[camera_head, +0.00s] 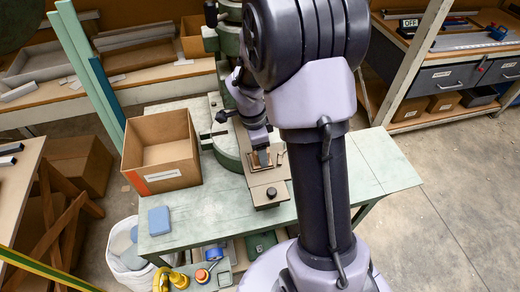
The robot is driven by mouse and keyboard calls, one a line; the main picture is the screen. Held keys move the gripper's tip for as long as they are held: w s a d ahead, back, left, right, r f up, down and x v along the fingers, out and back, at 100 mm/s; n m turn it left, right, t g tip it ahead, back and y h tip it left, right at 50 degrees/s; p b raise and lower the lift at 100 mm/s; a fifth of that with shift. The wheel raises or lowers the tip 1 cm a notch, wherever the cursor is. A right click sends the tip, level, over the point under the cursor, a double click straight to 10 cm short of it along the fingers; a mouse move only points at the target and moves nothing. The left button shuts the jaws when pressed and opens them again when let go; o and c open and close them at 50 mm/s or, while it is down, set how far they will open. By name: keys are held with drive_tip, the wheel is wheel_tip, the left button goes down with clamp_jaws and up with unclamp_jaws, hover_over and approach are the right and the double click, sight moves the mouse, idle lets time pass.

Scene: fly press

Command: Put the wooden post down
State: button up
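My gripper (261,146) points down over the bed of the green fly press at the middle of the bench. Its fingers are small and dark here, and I cannot tell whether they are open or shut. A small tan-brown piece (263,159) shows at the fingertips, just above or on the press's tooling plate (262,180). It may be the wooden post, but it is too small to be sure. My forearm and wrist hide part of the press and the space behind the gripper.
An open cardboard box (162,150) stands on the green bench (215,210) left of the press. A blue block (159,220) lies near the bench's front-left corner. A black knob (271,192) rises from the plate. The bench's right end (385,165) is bare. A white bin (128,245) stands at lower left.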

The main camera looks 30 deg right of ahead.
wheel_tip(320, 180, up, 12)
drive_tip(key=a+p, duration=0.1)
drive_tip(key=p, duration=0.3)
drive_tip(key=s+a+r+n+t+y, duration=0.3)
drive_tip(key=s+a+r+n+t, duration=0.3)
drive_tip(key=s+a+r+n, duration=0.7)
drive_tip(key=s+a+n, duration=0.2)
drive_tip(key=s+n, duration=0.1)
drive_tip(key=s, duration=0.1)
drive_tip(key=shift+a+n, duration=0.15)
drive_tip(key=shift+n, duration=0.25)
drive_tip(key=shift+s+f, duration=0.1)
